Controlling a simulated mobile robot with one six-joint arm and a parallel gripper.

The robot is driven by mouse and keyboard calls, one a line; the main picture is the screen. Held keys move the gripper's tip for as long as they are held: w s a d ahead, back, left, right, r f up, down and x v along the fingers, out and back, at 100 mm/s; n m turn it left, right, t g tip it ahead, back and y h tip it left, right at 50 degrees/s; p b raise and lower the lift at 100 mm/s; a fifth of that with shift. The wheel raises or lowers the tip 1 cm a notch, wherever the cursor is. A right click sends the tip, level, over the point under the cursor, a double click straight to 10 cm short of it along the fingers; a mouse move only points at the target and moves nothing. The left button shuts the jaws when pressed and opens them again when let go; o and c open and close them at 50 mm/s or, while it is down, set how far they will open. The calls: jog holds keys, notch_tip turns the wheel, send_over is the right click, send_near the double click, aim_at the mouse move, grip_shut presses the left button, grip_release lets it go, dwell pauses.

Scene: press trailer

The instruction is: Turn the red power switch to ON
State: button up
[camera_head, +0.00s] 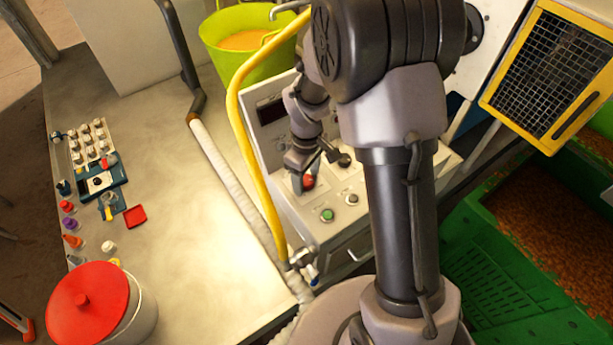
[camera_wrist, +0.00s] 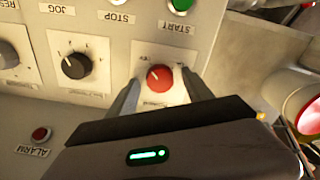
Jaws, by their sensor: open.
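The red power switch (camera_wrist: 159,82) is a round knob on a pale plate of the control panel (camera_wrist: 215,50). In the wrist view it lies between the two fingers of my gripper (camera_wrist: 160,92), with a gap on each side. The gripper is open and holds nothing. A small light mark shows on the knob, but the lettering around it is too small to read. In the head view the red knob (camera_head: 309,182) is partly covered by my gripper (camera_head: 303,177), which reaches down to it from above.
A black knob (camera_wrist: 74,66), a green START button (camera_wrist: 181,5) and a red ALARM lamp (camera_wrist: 41,134) are on the same panel. A yellow hose (camera_head: 244,130) runs along the panel's left side. A green crate (camera_head: 500,270) stands at the right.

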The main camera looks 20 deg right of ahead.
grip_shut()
jog(key=shift+m, duration=0.3)
jog(key=m+b, duration=0.1)
jog(key=m, duration=0.2)
jog(key=shift+m+b, duration=0.3)
jog(key=shift+b, duration=0.05)
jog(key=m+b, duration=0.1)
jog(key=m, duration=0.3)
jog(key=shift+m+b, duration=0.3)
jog(key=shift+b, duration=0.1)
jog(key=m+b, duration=0.2)
jog(key=m, duration=0.3)
jog(key=shift+m+b, duration=0.75)
jog(key=shift+m, duration=1.25)
